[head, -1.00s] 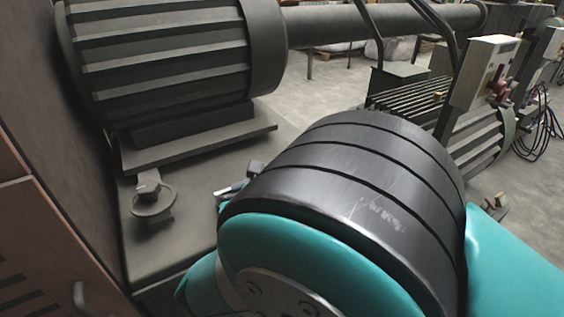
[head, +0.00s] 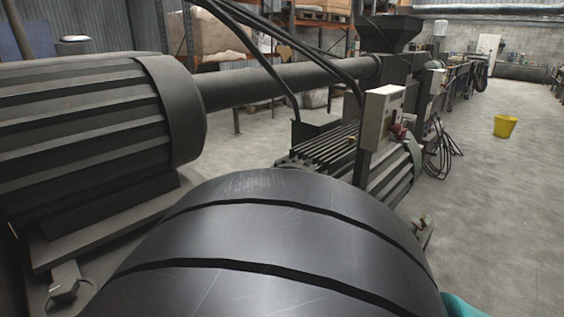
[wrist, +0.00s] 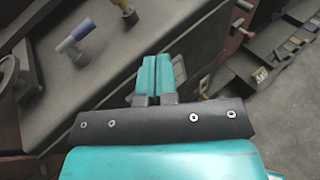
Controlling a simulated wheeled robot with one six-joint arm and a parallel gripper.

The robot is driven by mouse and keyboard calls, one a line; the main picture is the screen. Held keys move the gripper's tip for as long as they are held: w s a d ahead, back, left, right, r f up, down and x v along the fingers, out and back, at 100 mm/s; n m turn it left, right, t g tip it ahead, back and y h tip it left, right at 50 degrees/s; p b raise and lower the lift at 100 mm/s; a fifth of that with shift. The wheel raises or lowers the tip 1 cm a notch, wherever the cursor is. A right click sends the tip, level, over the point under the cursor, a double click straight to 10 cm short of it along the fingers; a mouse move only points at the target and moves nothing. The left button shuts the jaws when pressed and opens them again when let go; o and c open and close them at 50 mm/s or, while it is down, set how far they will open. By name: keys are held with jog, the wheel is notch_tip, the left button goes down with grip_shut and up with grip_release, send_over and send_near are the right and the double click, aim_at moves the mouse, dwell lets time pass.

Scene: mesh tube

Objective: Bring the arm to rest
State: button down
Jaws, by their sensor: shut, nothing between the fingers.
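My gripper (wrist: 154,75) shows in the wrist view, its two teal fingers side by side and shut with nothing between them. Beyond the fingers is a dark flat machine bed, seen at a slant. It carries a small fitting with a blue handle (wrist: 78,34). I cannot tell how far the fingertips are from the bed.
A big finned motor (head: 95,130) stands close on the left, with a long pipe (head: 290,80) running from it. A grey control box (head: 382,118) with a red knob stands ahead. A yellow bucket (head: 506,126) is on the open concrete floor (head: 500,210) at the right.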

jog(key=w+d+r+m+g+h, duration=0.2)
jog(key=d+m+g+h, duration=0.1)
jog(key=d+m, duration=0.55)
jog(key=w+d+r+m+g+h, duration=0.15)
jog(key=d+m+g, duration=0.25)
jog(key=d+m, duration=0.4)
jog(key=s+d+r+m+g+y, duration=0.2)
jog(key=s+r+m+g, duration=0.1)
jog(key=s+r+m, duration=0.3)
jog(key=s+d+r+m+g+y, duration=0.2)
jog(key=s+d+r+m+g, duration=0.1)
jog(key=s+m, duration=0.5)
notch_tip(320, 180, up, 3)
jog(key=shift+s+d+f+g+b, duration=0.15)
jog(key=shift+s+d+g+b, duration=0.2)
jog(key=shift+g, duration=0.15)
jog(key=shift+m+y, duration=0.25)
